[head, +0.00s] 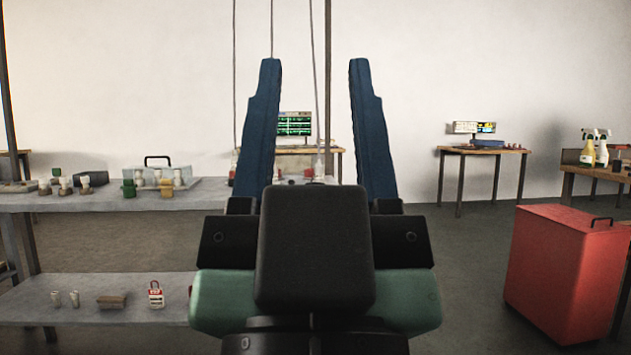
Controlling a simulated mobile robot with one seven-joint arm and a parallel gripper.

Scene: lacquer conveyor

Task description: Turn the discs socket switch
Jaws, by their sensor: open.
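My gripper (314,62) is in the middle of the head view. Its two blue fingers point up and stand wide apart, with nothing between them. I cannot make out a socket switch for the discs; no thing in view is clearly it. My gripper and wrist hide part of the middle of the scene, including much of a far table with a green-lit screen (294,124).
A grey bench (150,202) at left holds small white, green and yellow fittings; its lower shelf (120,312) holds a red-and-white padlock tag (155,295). A red cabinet (565,270) stands at right. A wooden table (480,151) is behind. Grey floor between is clear.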

